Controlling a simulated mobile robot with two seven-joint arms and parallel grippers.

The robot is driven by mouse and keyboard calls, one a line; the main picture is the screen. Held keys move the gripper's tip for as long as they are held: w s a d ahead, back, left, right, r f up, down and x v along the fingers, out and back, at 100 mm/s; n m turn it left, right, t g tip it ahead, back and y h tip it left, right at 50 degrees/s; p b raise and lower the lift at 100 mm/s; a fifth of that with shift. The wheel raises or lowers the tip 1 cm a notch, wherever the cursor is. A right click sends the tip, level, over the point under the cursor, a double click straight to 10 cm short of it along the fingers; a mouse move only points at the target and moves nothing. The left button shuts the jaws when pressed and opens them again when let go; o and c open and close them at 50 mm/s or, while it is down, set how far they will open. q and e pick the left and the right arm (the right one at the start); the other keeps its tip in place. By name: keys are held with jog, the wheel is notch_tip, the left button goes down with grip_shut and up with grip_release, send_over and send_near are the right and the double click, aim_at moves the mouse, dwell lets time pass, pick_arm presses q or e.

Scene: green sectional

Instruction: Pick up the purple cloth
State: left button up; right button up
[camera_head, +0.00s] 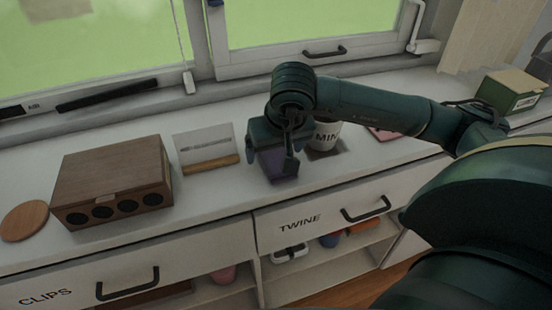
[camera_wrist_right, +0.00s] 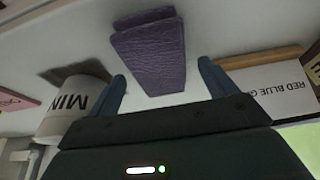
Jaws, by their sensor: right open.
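The purple cloth (camera_wrist_right: 150,55) lies folded on the white counter. In the right wrist view it sits just beyond and between the spread fingers of my right gripper (camera_wrist_right: 162,85), with a clear gap to both. In the head view the cloth (camera_head: 283,167) shows partly behind and below my right gripper (camera_head: 272,160), which points down above it. The gripper is open and holds nothing. I cannot tell the exact height between the fingers and the cloth. My left gripper is in neither view.
A white mug (camera_head: 326,136) with dark letters stands close to the right of the gripper. A card in a wooden holder (camera_head: 210,164) stands to its left. A brown wooden box (camera_head: 112,183) and round board (camera_head: 25,221) sit farther left. The window (camera_head: 320,40) is behind.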

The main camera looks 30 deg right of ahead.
aim_at(275, 153)
jog(key=shift+c, duration=0.6)
jog(key=shift+c, duration=1.4)
jog(key=c, duration=0.8)
jog(key=shift+o, duration=0.2)
jog(key=shift+r, duration=0.15)
notch_tip(275, 153, up, 10)
jog(key=shift+p, duration=0.4)
